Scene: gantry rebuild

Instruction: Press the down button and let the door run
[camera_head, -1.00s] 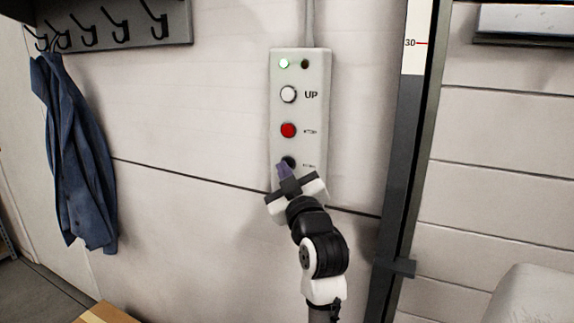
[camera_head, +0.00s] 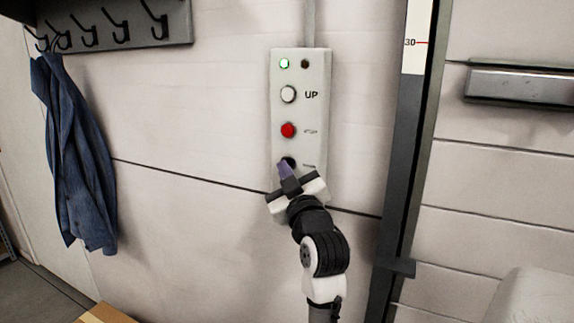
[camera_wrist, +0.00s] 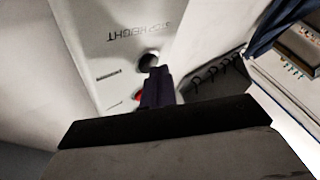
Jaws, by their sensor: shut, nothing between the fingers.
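A pale control box (camera_head: 301,112) is on the wall, with a white button (camera_head: 288,94) marked UP, a red button (camera_head: 288,130) below it and a black button (camera_head: 289,161) lowest. The lowest label is too small to read. In the wrist view the fingers (camera_wrist: 158,82) partly cover the red button (camera_wrist: 139,96), beside a dark round button (camera_wrist: 149,60). The ribbed door (camera_head: 500,170) stands right of the dark post.
A green lamp (camera_head: 284,63) is lit on the box beside a dark one. The dark post (camera_head: 402,150) carries a scale marked 30. A blue jacket (camera_head: 75,160) hangs left under hooks. A cardboard box (camera_head: 107,314) and a pale rounded object (camera_head: 535,298) stand low in front.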

